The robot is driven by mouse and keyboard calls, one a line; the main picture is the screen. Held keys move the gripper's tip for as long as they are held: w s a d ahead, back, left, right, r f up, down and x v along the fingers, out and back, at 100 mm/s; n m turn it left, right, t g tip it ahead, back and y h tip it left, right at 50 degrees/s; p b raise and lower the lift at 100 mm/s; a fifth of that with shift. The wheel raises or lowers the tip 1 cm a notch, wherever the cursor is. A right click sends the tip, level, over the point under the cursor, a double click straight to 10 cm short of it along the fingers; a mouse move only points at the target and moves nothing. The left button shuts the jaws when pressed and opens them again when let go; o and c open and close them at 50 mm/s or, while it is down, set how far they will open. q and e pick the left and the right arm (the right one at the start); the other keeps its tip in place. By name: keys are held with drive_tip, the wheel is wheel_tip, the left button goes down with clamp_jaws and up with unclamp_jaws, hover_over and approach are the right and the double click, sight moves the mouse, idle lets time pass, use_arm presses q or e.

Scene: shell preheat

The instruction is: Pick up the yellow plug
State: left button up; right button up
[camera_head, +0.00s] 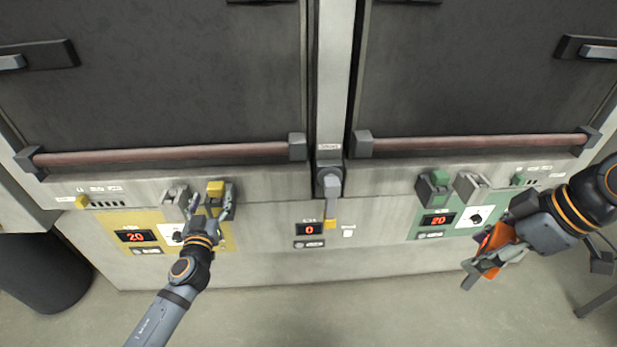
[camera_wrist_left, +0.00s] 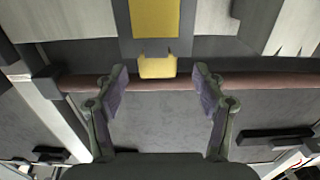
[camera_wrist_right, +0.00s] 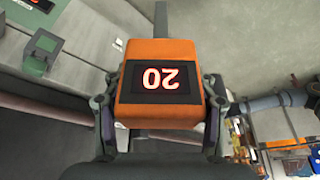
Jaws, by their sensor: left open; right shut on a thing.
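The yellow plug (camera_head: 215,189) sits in a dark socket at the top of the yellow panel (camera_head: 160,243). It also shows in the left wrist view (camera_wrist_left: 157,66), between and just beyond the fingertips. My left gripper (camera_head: 213,208) is open around or just short of the plug, one finger to each side; I see no contact. My right gripper (camera_head: 482,266) is shut on an orange device (camera_wrist_right: 160,114) with a display reading 20. That device (camera_head: 495,238) is held in front of the green panel, at the right.
A green plug (camera_head: 439,178) sits in a socket on the green panel (camera_head: 425,225). A central lever (camera_head: 331,199) stands between the panels, above a display reading 0. Two reddish-brown bars (camera_head: 170,154) run across the dark doors. A dark bin (camera_head: 42,272) stands at the left.

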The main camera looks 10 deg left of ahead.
sight(215, 192)
use_arm(q)
drive_tip(key=x, duration=0.1)
drive_tip(key=p+x, duration=0.2)
drive_tip(key=x, duration=0.1)
drive_tip(key=shift+w+d+r, duration=0.1)
drive_tip(key=shift+d+r, duration=0.05)
drive_tip(key=shift+r, duration=0.1)
use_arm(e)
wheel_tip(215, 192, up, 3)
drive_tip(key=shift+f, duration=0.2)
use_arm(q)
drive_tip(key=shift+w+f, duration=0.2)
drive_tip(key=shift+w, duration=0.2)
use_arm(e)
drive_tip(key=shift+w, duration=0.1)
use_arm(q)
drive_tip(key=shift+s+r, duration=0.1)
drive_tip(key=c, duration=1.3)
